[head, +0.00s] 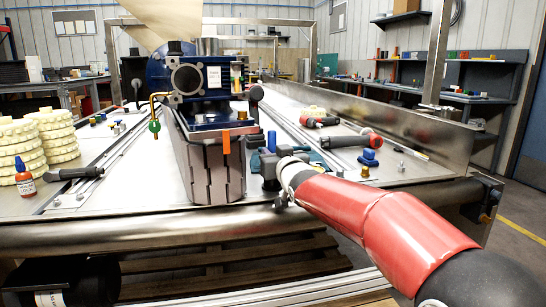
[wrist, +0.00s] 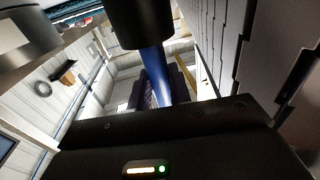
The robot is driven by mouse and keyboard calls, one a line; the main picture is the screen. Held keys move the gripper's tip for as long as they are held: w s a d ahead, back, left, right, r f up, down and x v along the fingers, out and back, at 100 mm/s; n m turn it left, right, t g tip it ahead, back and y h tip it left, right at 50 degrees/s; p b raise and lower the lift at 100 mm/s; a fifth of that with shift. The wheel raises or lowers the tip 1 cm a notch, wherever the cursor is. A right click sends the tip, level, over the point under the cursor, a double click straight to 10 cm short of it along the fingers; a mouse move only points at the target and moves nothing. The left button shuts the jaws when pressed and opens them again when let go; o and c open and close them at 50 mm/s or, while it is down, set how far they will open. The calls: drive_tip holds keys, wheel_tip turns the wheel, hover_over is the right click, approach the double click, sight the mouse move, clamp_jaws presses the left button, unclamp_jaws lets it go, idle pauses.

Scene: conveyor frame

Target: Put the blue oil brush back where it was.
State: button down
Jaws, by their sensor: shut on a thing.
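The blue oil brush (head: 271,140) shows in the head view as a small blue upright piece beside the front of the motor block. My gripper (head: 269,165) is shut on it at the end of the red arm. In the wrist view, a blue shaft (wrist: 157,73) of the brush stands between the dark gripper parts, under a black round piece.
The motor on its grey slotted conveyor end (head: 210,168) stands close left of my gripper. A red-and-black tool (head: 350,140) and a blue-capped fitting (head: 369,158) lie to the right. A red bottle (head: 25,180) and cream stacked rings (head: 55,138) are at left.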

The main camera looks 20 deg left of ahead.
drive_tip(key=c, duration=1.3)
unclamp_jaws()
drive_tip(key=shift+f, duration=0.1)
drive_tip(key=shift+r, duration=0.2)
drive_tip(key=b+v, duration=0.1)
drive_tip(key=v, duration=1.1)
drive_tip(key=shift+s+f, duration=0.1)
